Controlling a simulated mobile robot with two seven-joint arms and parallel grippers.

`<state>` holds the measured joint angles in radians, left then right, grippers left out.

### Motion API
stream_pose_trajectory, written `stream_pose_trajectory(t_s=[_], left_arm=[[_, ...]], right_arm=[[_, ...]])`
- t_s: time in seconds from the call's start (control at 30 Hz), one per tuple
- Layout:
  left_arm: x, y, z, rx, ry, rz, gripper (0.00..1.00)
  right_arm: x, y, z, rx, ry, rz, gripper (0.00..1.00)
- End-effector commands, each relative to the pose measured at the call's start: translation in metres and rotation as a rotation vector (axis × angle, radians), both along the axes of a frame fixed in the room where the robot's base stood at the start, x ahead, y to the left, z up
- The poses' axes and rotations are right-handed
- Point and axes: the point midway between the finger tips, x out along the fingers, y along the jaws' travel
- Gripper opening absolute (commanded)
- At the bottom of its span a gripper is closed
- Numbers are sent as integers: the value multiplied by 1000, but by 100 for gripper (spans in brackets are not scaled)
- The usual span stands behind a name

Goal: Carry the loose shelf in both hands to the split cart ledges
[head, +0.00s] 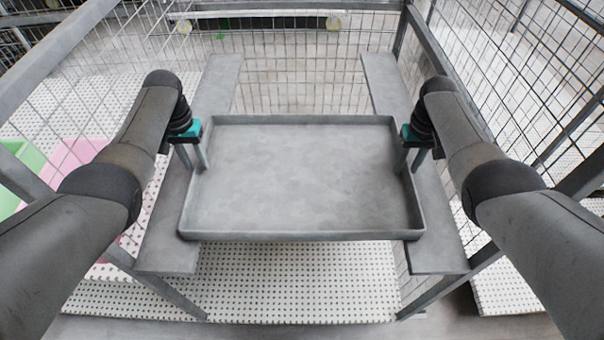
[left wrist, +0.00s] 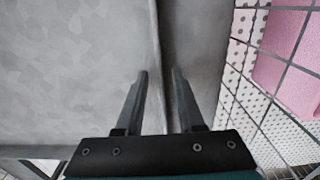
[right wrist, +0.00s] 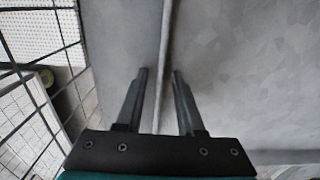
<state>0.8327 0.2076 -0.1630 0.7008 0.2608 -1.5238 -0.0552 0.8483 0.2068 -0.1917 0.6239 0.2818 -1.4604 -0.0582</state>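The loose shelf (head: 300,180) is a grey, shallow tray with a raised rim. It lies level and empty across the two split cart ledges, the left ledge (head: 165,240) and the right ledge (head: 437,235), overlapping the inner part of each. My left gripper (head: 194,160) is open, with one finger on each side of the shelf's left rim; gaps show in the left wrist view (left wrist: 160,75). My right gripper (head: 409,162) is open around the right rim in the same way; gaps show in the right wrist view (right wrist: 160,75). Neither gripper is clamped on the rim.
Wire mesh walls (head: 530,80) and grey posts enclose the cart at the sides and back. Below lies a white perforated surface (head: 300,285). Pink (head: 85,155) and green (head: 25,165) blocks are beyond the left mesh. The space above the shelf is clear.

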Motion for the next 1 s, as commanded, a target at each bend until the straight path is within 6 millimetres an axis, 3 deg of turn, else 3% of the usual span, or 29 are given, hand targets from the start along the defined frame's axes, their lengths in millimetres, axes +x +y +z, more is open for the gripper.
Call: stream_pose_trajectory(t_s=[0.6, 0.83, 1.0], left_arm=[[0, 1, 98, 1, -2, 0, 37], [0, 1, 107, 1, 0, 0, 37], [0, 0, 107, 1, 0, 0, 37]], right_arm=[[0, 0, 0, 0, 0, 0, 37], [0, 0, 3, 0, -1, 0, 37], [1, -1, 17, -1, -3, 1, 37]])
